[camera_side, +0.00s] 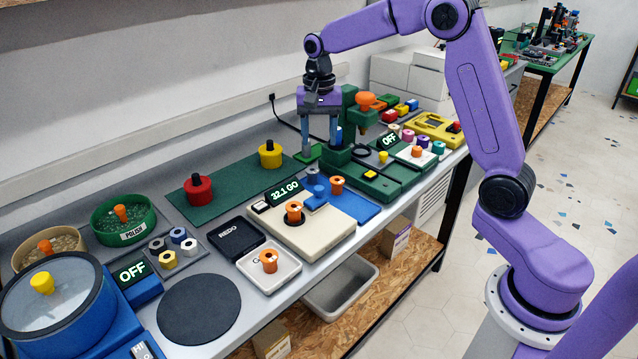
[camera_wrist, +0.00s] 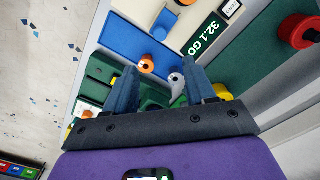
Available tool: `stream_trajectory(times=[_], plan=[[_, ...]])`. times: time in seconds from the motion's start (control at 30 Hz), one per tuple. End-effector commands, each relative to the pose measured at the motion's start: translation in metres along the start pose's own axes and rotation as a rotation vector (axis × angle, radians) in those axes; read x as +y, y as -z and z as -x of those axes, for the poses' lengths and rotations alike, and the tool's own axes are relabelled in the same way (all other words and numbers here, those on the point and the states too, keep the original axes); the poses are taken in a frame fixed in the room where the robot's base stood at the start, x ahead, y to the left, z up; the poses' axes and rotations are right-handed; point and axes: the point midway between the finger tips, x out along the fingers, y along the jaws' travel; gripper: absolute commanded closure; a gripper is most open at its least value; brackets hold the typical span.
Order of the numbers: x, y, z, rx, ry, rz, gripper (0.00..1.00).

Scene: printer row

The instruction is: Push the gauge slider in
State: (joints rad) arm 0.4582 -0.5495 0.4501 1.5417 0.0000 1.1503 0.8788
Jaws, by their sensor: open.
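The gauge has a cream base (camera_side: 318,236) with an orange-topped part (camera_side: 293,211) standing on it. In the wrist view the blue slider (camera_wrist: 165,22) shows at the top, next to the display (camera_wrist: 208,35) reading "32.1 GO". My gripper (camera_side: 318,151) points down with its fingers apart and empty, beyond the gauge by the green press. In the wrist view its fingertips (camera_wrist: 160,68) are apart, below the slider in the picture.
The green press (camera_side: 340,153) stands close to the right of my fingers. An orange-topped part (camera_side: 337,185) stands by the blue plate. Red (camera_side: 198,189) and yellow (camera_side: 270,155) knobbed pieces are on the green mat (camera_side: 236,187). A white tray (camera_side: 272,276) is in front.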

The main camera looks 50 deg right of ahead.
Motion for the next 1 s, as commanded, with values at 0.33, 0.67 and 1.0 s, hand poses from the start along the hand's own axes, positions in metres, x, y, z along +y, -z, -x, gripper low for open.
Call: stream_trajectory(times=[0.33,0.67,1.0], plan=[[0.001,-0.001,-0.067,-0.003,-0.004,0.002,0.45],[0.000,-0.001,-0.122,-0.002,-0.002,0.002,0.45],[0.000,-0.001,-0.141,0.000,0.000,0.002,0.45]])
